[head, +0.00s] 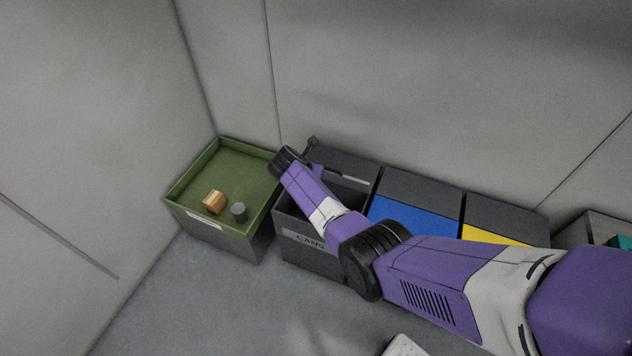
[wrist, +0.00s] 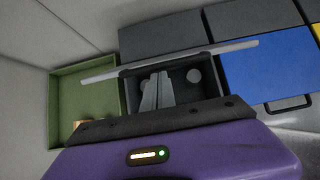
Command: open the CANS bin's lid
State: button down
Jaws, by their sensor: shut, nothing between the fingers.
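The CANS bin (head: 303,238) is a dark grey box with a label on its front, standing beside the green-topped box. Its front opening is uncovered, and the wrist view shows the dark inside (wrist: 208,90) with a round grey thing, likely a can (wrist: 194,75). A pale narrow strip (head: 345,178) crosses the back of the opening; it looks like the lid (wrist: 170,62) raised and seen nearly edge-on. My gripper (wrist: 158,76) is shut and empty, over the opening in the wrist view. In the head view my arm covers part of the bin and the fingers are hidden.
A green-lined tray box (head: 222,148) on the left holds a wooden block (head: 213,202) and a grey can (head: 239,212). To the right stand bins with a blue lid (head: 412,217) and a yellow lid (head: 485,235), both closed.

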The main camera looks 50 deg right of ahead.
jog(key=d+r+y, duration=0.1)
jog(key=w+d+r+g+y+b, duration=0.1)
jog(key=d, duration=0.1)
jog(key=shift+w+d+y, duration=0.1)
jog(key=shift+w+y, duration=0.05)
jog(key=shift+y, duration=0.25)
jog(key=w+d+r+b, duration=0.2)
jog(key=d+b, duration=0.3)
jog(key=d, duration=0.2)
jog(key=shift+w+r, duration=0.2)
jog(key=shift+r, duration=0.1)
